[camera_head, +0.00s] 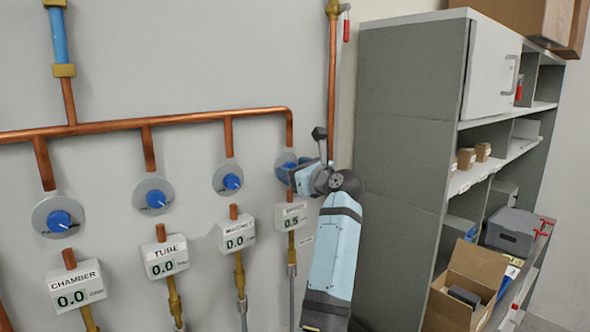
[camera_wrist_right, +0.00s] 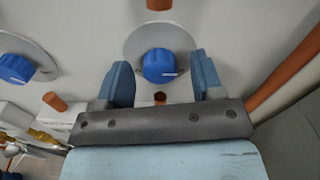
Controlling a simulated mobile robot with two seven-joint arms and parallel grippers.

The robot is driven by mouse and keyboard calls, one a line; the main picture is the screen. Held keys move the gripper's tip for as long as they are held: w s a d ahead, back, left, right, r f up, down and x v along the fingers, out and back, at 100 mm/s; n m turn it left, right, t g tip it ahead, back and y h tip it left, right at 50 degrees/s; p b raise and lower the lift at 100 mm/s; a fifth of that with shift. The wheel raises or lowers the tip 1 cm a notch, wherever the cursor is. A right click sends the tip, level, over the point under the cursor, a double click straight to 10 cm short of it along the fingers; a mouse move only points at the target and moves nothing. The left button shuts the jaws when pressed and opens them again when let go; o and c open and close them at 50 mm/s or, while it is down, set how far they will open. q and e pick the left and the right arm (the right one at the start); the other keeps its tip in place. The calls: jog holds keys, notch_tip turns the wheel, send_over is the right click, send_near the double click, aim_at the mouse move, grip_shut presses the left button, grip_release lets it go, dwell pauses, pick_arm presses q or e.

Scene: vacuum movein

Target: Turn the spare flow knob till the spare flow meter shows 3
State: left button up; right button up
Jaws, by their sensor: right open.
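The spare flow knob is the blue knob (camera_head: 287,170) on a round grey plate at the right end of the row, partly hidden by my right gripper (camera_head: 292,176). The right wrist view shows this knob (camera_wrist_right: 160,65) between the two blue fingers of my right gripper (camera_wrist_right: 162,82). The fingers are open, with gaps on both sides of the knob. Its white mark points right. The spare flow meter (camera_head: 291,217) below it reads 0.5; its label is small and hard to read. My left gripper is not in view.
Chamber (camera_head: 76,288), tube (camera_head: 165,258) and magnet (camera_head: 237,233) meters read 0.0, each under its own blue knob. A copper pipe (camera_head: 332,80) runs upright just right of the spare knob. A grey shelf unit (camera_head: 405,130) stands further right.

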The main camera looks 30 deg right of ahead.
jog(key=shift+c, duration=0.2)
jog(key=c, duration=0.9)
jog(key=shift+n, duration=0.3)
